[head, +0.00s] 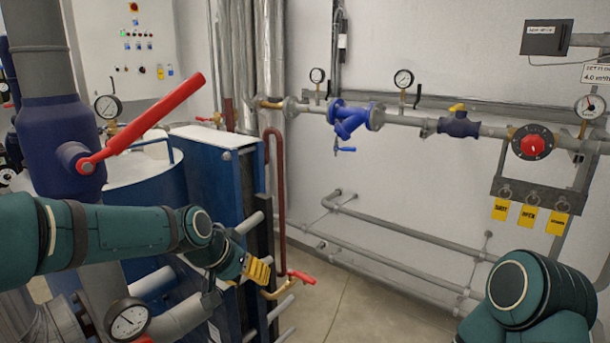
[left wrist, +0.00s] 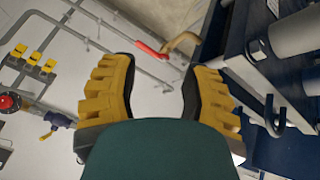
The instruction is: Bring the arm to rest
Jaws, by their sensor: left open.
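My left arm comes in from the left in the head view, and its yellow-fingered gripper (head: 257,270) is in front of the blue plate exchanger (head: 210,190). In the left wrist view the two ribbed yellow fingers of the left gripper (left wrist: 158,88) stand apart, with nothing between them. A red-handled brass drain valve (head: 300,277) is just to the right of the gripper in the head view; it also shows beyond the fingertips in the left wrist view (left wrist: 152,50). My right arm shows at the lower right in the head view, but its gripper is out of view.
A large red lever (head: 145,120) sits on the blue valve body at left, above my left arm. A pressure gauge (head: 128,319) is below the arm. Grey wall pipes (head: 400,232) run low at the back right. Floor (head: 350,310) between exchanger and right arm is clear.

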